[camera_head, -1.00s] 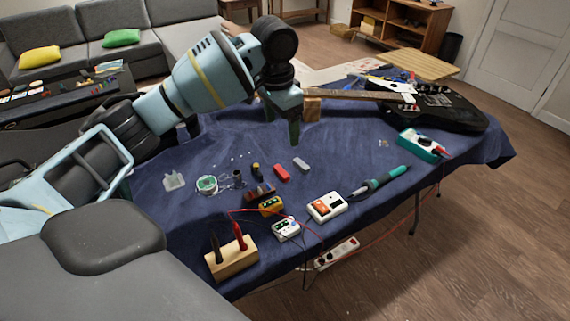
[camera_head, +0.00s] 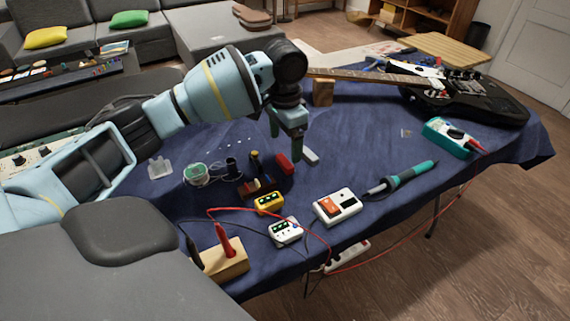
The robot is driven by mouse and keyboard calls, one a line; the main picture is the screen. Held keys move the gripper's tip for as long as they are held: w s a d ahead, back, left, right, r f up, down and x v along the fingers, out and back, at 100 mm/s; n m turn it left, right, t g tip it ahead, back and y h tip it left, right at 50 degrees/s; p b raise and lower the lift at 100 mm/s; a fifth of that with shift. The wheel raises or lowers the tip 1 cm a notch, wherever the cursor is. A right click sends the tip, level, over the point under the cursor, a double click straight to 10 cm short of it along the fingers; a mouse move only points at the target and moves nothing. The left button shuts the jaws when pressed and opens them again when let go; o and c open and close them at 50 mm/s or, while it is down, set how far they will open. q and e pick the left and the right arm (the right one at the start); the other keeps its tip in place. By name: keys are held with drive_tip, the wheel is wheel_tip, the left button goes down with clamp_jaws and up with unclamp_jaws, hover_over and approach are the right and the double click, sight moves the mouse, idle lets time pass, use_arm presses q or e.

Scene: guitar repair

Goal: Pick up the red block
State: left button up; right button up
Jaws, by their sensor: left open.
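The red block (camera_head: 284,163) lies on the blue cloth of the table, near the middle of the head view. My left gripper (camera_head: 286,133) points down just behind and above it in the picture. Its two fingers are apart with nothing seen between them. The finger on the right ends close to the top of the red block in the picture; I cannot tell whether they touch. A light grey block (camera_head: 311,157) lies just right of the red block, partly behind that finger. My right gripper is not in view.
Small dark cylinders (camera_head: 232,166) and a green-topped spool (camera_head: 195,173) lie left of the red block. A yellow device (camera_head: 268,202), a white-and-red device (camera_head: 337,206) and a soldering iron (camera_head: 402,177) lie in front. A guitar (camera_head: 465,103) lies at the back right.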

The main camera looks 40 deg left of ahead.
sight(285, 161)
use_arm(q)
drive_tip(key=f, duration=0.2)
drive_tip(key=f+b, duration=0.1)
drive_tip(key=f, duration=0.1)
drive_tip(key=shift+s+f, duration=0.2)
drive_tip(key=shift+f, duration=0.2)
drive_tip(key=shift+d+f, duration=0.1)
drive_tip(key=shift+f, duration=0.1)
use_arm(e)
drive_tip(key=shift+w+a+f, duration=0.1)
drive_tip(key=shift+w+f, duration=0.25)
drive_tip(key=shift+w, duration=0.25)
use_arm(q)
drive_tip(key=shift+c, duration=0.3)
drive_tip(key=c, duration=1)
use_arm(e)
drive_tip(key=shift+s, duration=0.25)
use_arm(q)
drive_tip(key=shift+r, duration=0.1)
